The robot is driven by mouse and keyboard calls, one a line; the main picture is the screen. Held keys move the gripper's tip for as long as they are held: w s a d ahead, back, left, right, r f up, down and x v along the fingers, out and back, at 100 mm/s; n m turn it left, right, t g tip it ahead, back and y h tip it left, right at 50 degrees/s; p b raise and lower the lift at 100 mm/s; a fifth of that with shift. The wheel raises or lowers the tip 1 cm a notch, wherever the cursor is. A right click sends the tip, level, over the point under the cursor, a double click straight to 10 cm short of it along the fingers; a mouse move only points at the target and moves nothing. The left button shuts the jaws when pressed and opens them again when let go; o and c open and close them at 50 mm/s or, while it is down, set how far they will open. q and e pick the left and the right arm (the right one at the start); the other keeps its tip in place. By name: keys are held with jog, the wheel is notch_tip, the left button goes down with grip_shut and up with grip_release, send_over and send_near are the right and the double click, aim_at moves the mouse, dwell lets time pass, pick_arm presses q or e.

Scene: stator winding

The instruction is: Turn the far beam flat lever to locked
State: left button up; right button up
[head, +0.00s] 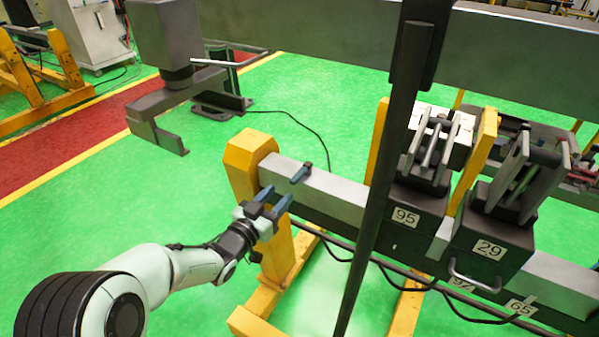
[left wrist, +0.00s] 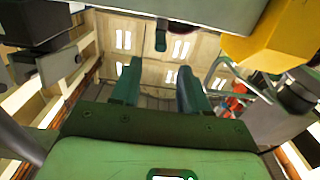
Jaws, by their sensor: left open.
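The flat lever (head: 301,173) is a small blue-grey bar on the near end of the grey beam (head: 322,192), beside the yellow post. In the head view it lies slanted across the beam's top edge. In the left wrist view a small dark tab that looks like this lever (left wrist: 161,36) sticks out from the beam edge, ahead of the fingers. My left gripper (head: 276,197) is open and empty, just left of and below the lever, apart from it. Its two fingers also show in the left wrist view (left wrist: 158,85). My right gripper is out of view.
A yellow post (head: 250,155) stands close behind my left gripper. A dark upright bar (head: 383,190) crosses the view to the right. Dark clamp blocks labelled 95 (head: 417,212) and 29 (head: 497,235) sit on the beam. Green floor lies open to the left.

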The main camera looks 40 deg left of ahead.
aim_at(306, 166)
pick_arm(q)
jog(key=w, duration=0.3)
jog(key=w+p, duration=0.1)
jog(key=w, duration=0.3)
jog(key=w+a+p, duration=0.1)
jog(key=w, duration=0.3)
jog(key=shift+w+a, duration=0.1)
jog(key=shift+w, duration=0.1)
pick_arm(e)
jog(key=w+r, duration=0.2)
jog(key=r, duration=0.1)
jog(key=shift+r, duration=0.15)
pick_arm(q)
jog(key=shift+s, duration=0.1)
grip_shut()
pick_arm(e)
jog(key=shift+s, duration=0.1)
